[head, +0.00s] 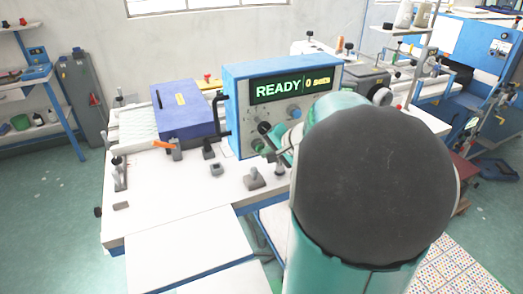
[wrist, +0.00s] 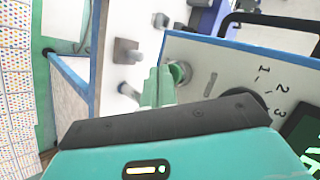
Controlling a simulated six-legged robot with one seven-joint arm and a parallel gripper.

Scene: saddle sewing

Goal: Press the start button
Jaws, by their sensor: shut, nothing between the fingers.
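The blue control box (head: 232,75) stands on the white table, and its display reads "READY" and "0 sets". A round green button (head: 257,145), which looks like the start button, sits low on its front panel. In the wrist view the green button (wrist: 180,71) shows just right of my fingertips, partly hidden by them. My gripper (head: 274,142) is shut and empty, its tips right by the button. The closed pale green fingers fill the middle of the wrist view (wrist: 159,84). I cannot tell whether they touch the button.
A black dial with numbers (wrist: 243,101) is close to my fingers on the same panel. Small grey clamps (head: 255,179) stand on the white table (head: 170,205) before the box. A blue-purple box (head: 185,112) sits to the left. My arm hides the table's right part.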

